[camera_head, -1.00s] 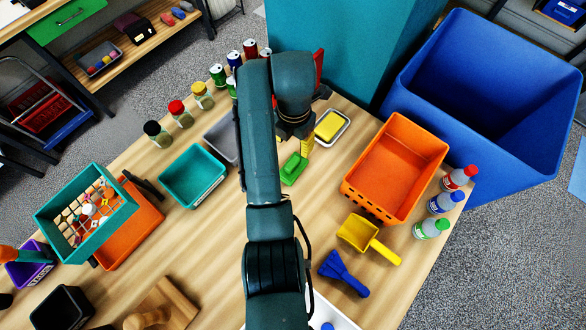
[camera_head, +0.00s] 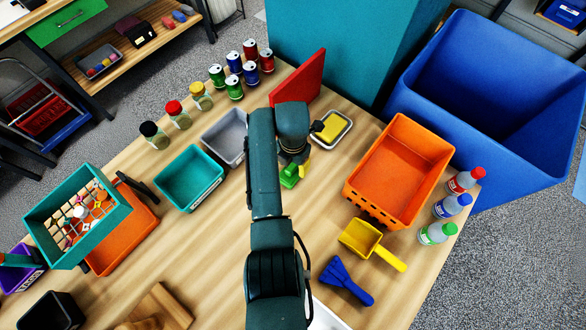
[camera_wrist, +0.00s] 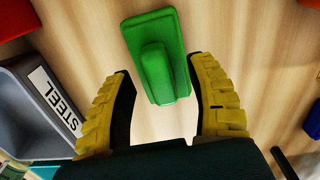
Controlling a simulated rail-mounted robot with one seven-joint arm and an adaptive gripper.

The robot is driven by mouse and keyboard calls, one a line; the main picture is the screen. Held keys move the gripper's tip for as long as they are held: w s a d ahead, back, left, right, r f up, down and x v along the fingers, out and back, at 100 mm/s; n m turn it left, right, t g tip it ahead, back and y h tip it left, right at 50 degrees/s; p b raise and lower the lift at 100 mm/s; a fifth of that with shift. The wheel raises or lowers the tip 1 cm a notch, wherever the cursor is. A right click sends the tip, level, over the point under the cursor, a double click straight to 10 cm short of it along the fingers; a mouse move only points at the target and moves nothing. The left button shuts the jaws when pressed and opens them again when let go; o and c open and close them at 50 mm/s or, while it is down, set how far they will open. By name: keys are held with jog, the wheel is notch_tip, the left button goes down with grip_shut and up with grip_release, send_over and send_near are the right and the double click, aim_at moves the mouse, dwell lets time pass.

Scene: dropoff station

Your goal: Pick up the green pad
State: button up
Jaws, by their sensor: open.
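The green pad (camera_wrist: 158,58) is a flat green block with a raised grip on top, lying on the wooden table. In the head view the green pad (camera_head: 289,176) is partly hidden under my wrist. My gripper (camera_wrist: 162,95) is open, its two yellow ridged fingers apart. In the wrist view the near end of the pad lies between the fingers, and the rest extends beyond them. Neither finger visibly touches it. In the head view my gripper is mostly hidden by my arm.
A grey bin (camera_head: 219,135) labelled STEEL stands left of the pad. A tray with a yellow pad (camera_head: 333,127) lies behind right, by an upright red panel (camera_head: 304,84). An orange bin (camera_head: 399,172) is at right; a teal bin (camera_head: 189,179) is farther left.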

grip_shut()
dwell(0.3)
notch_tip(320, 180, up, 10)
jog(key=shift+r+p, duration=0.1)
jog(key=shift+p, duration=0.7)
jog(key=c, duration=0.9)
grip_release()
grip_shut()
